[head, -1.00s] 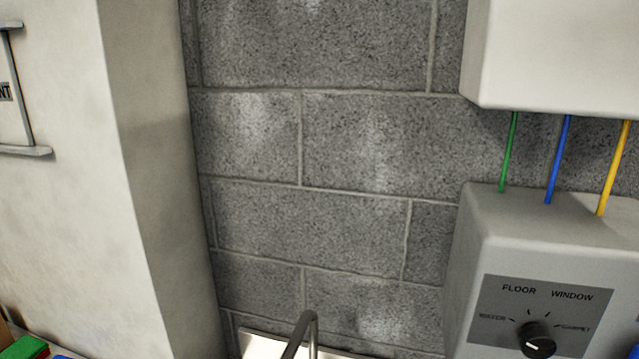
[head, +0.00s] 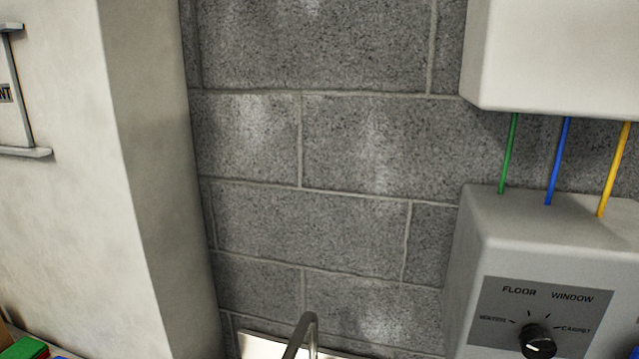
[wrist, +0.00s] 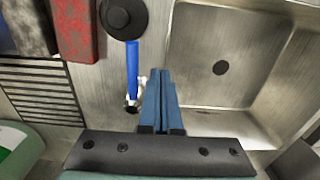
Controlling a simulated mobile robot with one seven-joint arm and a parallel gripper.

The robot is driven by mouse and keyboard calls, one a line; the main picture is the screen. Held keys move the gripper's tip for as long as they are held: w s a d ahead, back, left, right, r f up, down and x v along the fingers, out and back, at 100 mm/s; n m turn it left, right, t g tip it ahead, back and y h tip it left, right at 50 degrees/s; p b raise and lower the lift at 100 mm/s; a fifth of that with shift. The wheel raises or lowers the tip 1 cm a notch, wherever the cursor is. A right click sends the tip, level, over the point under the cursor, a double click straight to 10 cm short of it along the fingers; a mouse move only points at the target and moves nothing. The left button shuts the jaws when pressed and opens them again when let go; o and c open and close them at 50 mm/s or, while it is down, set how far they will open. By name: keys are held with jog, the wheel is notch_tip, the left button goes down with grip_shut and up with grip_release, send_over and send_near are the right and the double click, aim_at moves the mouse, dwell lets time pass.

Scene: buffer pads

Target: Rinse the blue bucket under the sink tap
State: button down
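No blue bucket can be made out in either view. The curved grey metal tap (head: 305,330) shows at the bottom of the head view, in front of the block wall. The steel sink basin (wrist: 207,45) with its dark round drain (wrist: 220,68) is at the right of the wrist view. My gripper (wrist: 161,74) has its two blue fingers close together, shut with nothing seen between them, just left of the basin. A blue bar (wrist: 132,68) with a metal fitting at its lower end lies just left of my fingers; I cannot tell whether they touch.
A dispenser with a knob (head: 537,341) stands at the right, with green, blue and yellow tubes above it. A black round object (wrist: 124,17), a red block (wrist: 77,30) and a slotted drain area (wrist: 40,88) lie left of my gripper.

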jog(key=shift+f+b, duration=1)
jog(key=shift+f, duration=0.65)
jog(key=shift+s+d+r+p, duration=0.1)
jog(key=shift+s+d+p, duration=0.3)
jog(key=shift+s+d, duration=0.3)
jog(key=shift+d, duration=0.15)
jog(key=shift+s+d, duration=0.2)
jog(key=shift+d, duration=0.3)
jog(key=shift+s+d, duration=0.15)
jog(key=shift+d, duration=0.3)
